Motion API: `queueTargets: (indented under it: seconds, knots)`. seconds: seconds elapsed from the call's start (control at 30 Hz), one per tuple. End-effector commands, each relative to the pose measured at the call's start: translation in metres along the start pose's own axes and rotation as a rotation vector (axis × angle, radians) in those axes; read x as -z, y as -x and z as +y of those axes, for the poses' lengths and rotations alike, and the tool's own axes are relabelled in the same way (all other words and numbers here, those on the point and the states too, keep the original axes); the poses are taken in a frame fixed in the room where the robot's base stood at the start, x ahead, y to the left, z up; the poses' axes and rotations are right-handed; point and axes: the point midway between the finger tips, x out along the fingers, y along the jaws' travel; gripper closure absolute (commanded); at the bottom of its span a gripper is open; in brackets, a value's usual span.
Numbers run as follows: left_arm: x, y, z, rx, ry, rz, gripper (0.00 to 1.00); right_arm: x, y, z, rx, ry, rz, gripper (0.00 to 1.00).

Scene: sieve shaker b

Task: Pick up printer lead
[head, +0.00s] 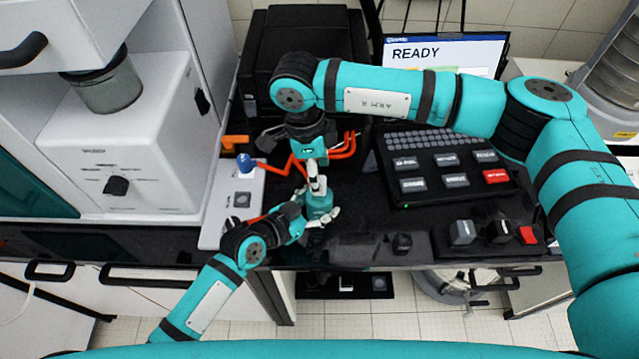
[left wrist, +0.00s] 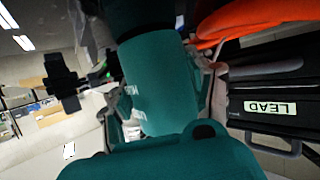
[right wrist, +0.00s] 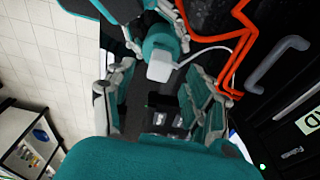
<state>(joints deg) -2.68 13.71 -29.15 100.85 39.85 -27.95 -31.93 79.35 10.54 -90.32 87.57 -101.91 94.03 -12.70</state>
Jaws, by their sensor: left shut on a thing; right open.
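An orange lead (head: 343,152), which looks like the printer lead, lies in bends on the dark bench in front of the black printer (head: 305,40). It also shows in the right wrist view (right wrist: 240,25). My left gripper (head: 308,216) is shut on a teal bottle (left wrist: 160,85). The bottle's white cap and bent white spout show in the right wrist view (right wrist: 160,68). My right gripper (head: 316,176) is open directly above the bottle, with its fingers on either side of the cap in its wrist view. Touch cannot be told. Part of the lead is hidden behind my right gripper.
A black box with a LEAD label (left wrist: 270,107) and a handle stands beside the bottle. A button panel (head: 440,160) and a READY screen (head: 450,52) are at right. A white control box with a blue knob (head: 245,162) is at left.

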Motion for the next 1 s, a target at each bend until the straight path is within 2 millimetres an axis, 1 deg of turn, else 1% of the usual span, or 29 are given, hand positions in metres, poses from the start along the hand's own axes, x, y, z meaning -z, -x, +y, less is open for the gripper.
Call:
queueTargets:
  seconds: [0.1,0.23,0.33,0.47,0.5,0.9,1.0]
  knots:
    - [0.000,0.000,0.000,0.000,0.000,0.000,0.91,0.002,-0.019,0.000,-0.004,-0.001,0.002,0.46]
    - [0.000,0.000,0.000,0.000,0.000,0.000,0.91,0.001,-0.037,0.000,-0.003,-0.001,0.001,0.46]
    - [0.000,0.000,0.000,0.000,0.000,0.000,0.91,0.001,-0.043,0.000,-0.002,0.000,0.001,0.46]
    - [0.000,0.000,0.000,0.000,0.000,0.000,0.91,0.001,-0.042,0.000,-0.001,0.000,0.000,0.46]
    - [0.000,0.000,0.000,0.000,0.000,0.000,0.91,0.001,-0.042,0.000,-0.001,0.000,0.000,0.47]
    - [0.000,0.000,0.000,0.000,0.000,0.000,0.91,0.001,-0.042,0.000,-0.001,0.000,0.000,1.00]
    - [0.000,0.000,0.000,0.000,0.000,0.000,0.91,0.001,-0.042,0.000,-0.001,0.000,0.000,1.00]
